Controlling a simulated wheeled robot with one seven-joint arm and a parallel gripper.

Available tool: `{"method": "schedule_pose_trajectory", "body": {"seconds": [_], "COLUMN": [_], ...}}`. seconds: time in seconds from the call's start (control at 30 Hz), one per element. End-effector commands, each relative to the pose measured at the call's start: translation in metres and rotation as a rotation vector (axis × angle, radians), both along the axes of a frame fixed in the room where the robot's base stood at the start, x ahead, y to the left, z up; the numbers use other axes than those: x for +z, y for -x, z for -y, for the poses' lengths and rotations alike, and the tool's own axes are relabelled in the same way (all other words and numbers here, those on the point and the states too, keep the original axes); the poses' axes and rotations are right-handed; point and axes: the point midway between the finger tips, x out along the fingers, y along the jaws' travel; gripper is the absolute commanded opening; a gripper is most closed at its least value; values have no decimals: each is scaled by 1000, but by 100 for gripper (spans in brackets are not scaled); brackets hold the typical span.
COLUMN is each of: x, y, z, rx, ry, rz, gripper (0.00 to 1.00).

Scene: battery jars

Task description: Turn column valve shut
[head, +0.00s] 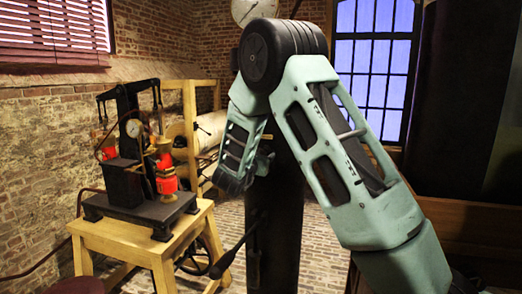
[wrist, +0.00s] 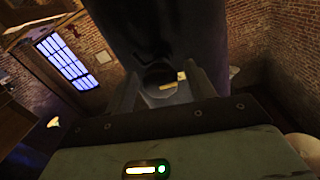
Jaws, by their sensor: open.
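A dark upright column (head: 275,225) stands in the middle of the head view, partly hidden behind my arm. A black lever with a thick grip (head: 226,262) slopes down to the left from it. In the wrist view the column (wrist: 150,30) fills the upper middle. My gripper (wrist: 163,76) is open in front of it, one finger on each side of a dark round part (wrist: 157,77) with a small pale yellow patch. I cannot tell whether this is the valve's handle or whether the fingers touch it. My arm hides the fingertips in the head view.
A wooden table (head: 150,242) at the left bears a black press with a gauge (head: 133,128) and red parts (head: 165,182). A wooden frame with a pale roller (head: 208,132) stands behind. Brick floor shows around the column. A wooden bench (head: 470,225) is at the right.

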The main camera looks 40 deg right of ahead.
Motion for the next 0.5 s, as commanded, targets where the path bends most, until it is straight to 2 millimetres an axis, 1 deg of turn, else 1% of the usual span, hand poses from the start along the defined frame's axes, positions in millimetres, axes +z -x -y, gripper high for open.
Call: {"method": "schedule_pose_trajectory", "body": {"seconds": [0.1, 0.33, 0.37, 0.4, 0.47, 0.5], "x": [1, 0, 0, 0, 0, 0], "y": [-2, -2, -2, -2, -2, -2], "z": [4, 4, 4, 4, 4, 4], "rx": [1, 1, 1, 1, 1, 1], "ry": [0, 0, 0, 0, 0, 0], "rz": [1, 1, 1, 1, 1, 1], "gripper": [55, 55, 52, 41, 24, 13]}}
